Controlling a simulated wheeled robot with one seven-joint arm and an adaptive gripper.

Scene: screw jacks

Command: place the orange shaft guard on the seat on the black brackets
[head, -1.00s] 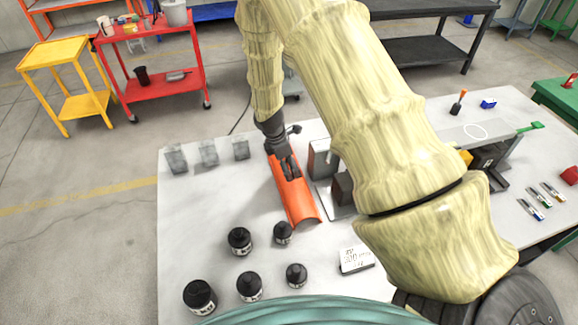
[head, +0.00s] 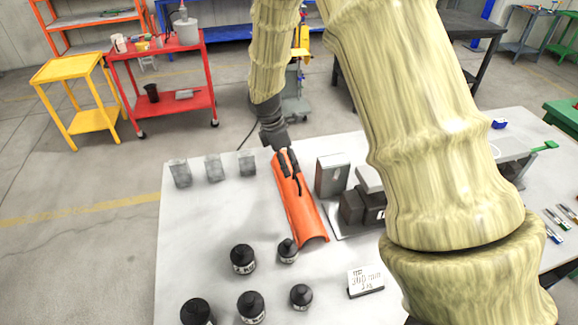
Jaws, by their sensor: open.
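The orange shaft guard (head: 302,208) is a long half-round trough. It lies lengthwise on the light grey table, hollow side down as far as I can tell. My gripper (head: 291,179) is open over its far half, with the dark fingers spread and seen against the orange surface. I cannot tell whether they touch it. Just right of the guard, a grey block (head: 332,175) and a dark machine body (head: 362,207) stand on a thin plate. The black brackets and the seat are not clearly made out; my arm hides part of that area.
Several black-capped bottles (head: 243,259) stand at the near left, and a white sign (head: 366,281) stands at the near middle. The table's left middle is clear. A red cart (head: 180,100) stands beyond the table.

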